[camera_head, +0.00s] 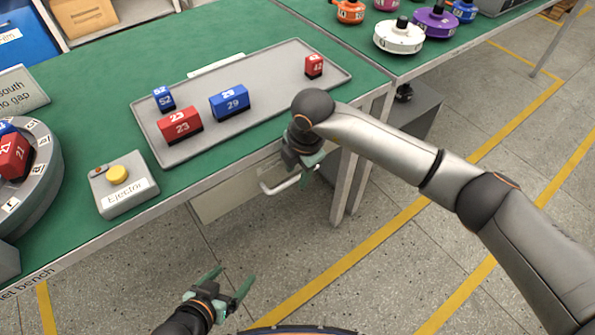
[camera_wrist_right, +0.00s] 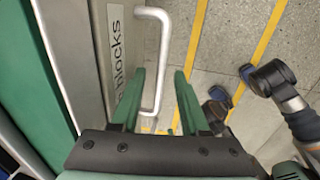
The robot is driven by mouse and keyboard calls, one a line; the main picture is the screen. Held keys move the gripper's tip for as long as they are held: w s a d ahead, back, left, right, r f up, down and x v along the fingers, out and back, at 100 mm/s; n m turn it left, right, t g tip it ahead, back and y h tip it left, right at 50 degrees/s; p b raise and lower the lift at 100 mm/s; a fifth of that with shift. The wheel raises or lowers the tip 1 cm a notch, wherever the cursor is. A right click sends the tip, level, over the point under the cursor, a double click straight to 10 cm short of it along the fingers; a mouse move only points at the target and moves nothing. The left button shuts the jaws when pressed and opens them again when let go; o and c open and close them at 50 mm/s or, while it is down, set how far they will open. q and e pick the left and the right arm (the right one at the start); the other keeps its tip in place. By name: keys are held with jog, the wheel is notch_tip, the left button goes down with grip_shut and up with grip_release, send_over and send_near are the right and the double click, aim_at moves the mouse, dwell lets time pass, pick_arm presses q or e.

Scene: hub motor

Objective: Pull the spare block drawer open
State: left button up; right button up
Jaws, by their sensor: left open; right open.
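The spare block drawer (camera_head: 225,195) has a pale front under the green bench and looks closed. Its silver bar handle (camera_head: 284,184) sticks out towards the aisle. In the right wrist view, the handle (camera_wrist_right: 165,40) stands on the drawer front (camera_wrist_right: 105,45), whose label (camera_wrist_right: 127,88) reads "blocks" in part. My right gripper (camera_head: 307,175) is open beside the handle's right end. In the right wrist view, its two green fingers (camera_wrist_right: 160,75) lie either side of the handle's near part, not closed on it. My left gripper (camera_head: 232,276) is open and empty, low over the floor.
On the bench, a grey tray (camera_head: 250,128) holds several numbered red and blue blocks. An Ejector button box (camera_head: 124,186) stands at the left near edge. A bench leg (camera_head: 343,188) and a grey box (camera_head: 420,115) are right of the drawer. The floor before the drawer is clear.

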jog(key=shift+c, duration=0.2)
grip_shut()
dwell(1.3)
